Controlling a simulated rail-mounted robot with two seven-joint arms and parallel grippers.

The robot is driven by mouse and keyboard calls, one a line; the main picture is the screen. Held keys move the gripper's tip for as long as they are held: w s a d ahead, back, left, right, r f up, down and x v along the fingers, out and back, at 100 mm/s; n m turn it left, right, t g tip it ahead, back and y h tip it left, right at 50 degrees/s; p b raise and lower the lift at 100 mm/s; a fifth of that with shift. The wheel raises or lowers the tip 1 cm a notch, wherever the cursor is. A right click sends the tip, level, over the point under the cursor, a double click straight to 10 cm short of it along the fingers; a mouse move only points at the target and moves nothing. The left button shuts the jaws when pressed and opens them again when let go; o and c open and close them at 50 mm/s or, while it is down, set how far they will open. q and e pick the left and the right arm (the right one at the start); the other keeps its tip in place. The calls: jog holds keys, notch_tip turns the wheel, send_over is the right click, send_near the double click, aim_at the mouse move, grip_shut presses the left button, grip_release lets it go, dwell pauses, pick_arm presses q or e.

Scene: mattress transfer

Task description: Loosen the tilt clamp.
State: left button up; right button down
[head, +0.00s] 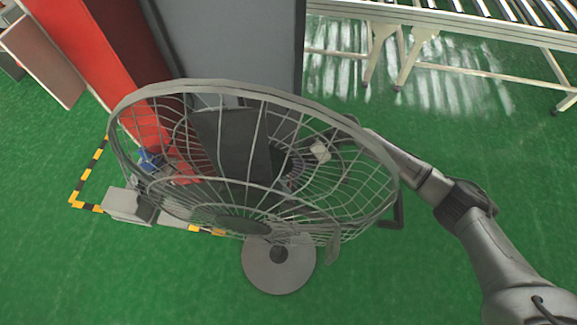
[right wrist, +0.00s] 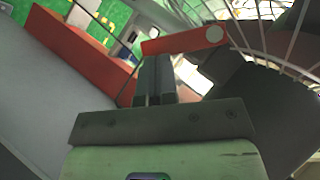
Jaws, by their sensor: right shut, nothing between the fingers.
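A large grey fan with a wire cage (head: 245,222) stands in the middle of the head view, above its round grey base (head: 265,280). My right arm reaches in from the right, behind the cage rim, and my right gripper (right wrist: 155,62) is partly hidden there by the wires. In the right wrist view its two dark fingers are together and empty. An orange-red lever (right wrist: 172,43) with a pale round end, apparently the tilt clamp, lies across just beyond the fingertips. Whether they touch it I cannot tell. The left gripper is not in view.
A red and grey cabinet (head: 240,45) stands close behind the fan. A roller conveyor (head: 450,18) runs across the back right. A small grey box (head: 128,205) sits on the floor at left by yellow-black tape (head: 88,178). Green floor is free in front.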

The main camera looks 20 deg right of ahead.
jog(key=shift+s+a+f+m+g+y+b, duration=0.25)
jog(key=shift+s+f+m+g+y+b, duration=0.3)
jog(key=shift+f+m+y+b, duration=0.3)
jog(key=shift+s+a+f+m+g+y+b, duration=0.3)
jog(key=shift+f+m+g+y+b, duration=0.3)
jog(key=shift+m+y, duration=0.35)
jog(key=shift+s+a+f+m+g+y+b, duration=0.2)
jog(key=shift+s+f+m+g+y+b, duration=0.25)
jog(key=shift+f+m+g+y+b, duration=0.3)
jog(key=shift+r+y, duration=0.15)
jog(key=shift+y, duration=0.1)
jog(key=b+v, duration=0.5)
jog(key=v, duration=0.5)
jog(key=shift+r, duration=0.35)
jog(key=shift+s, duration=0.1)
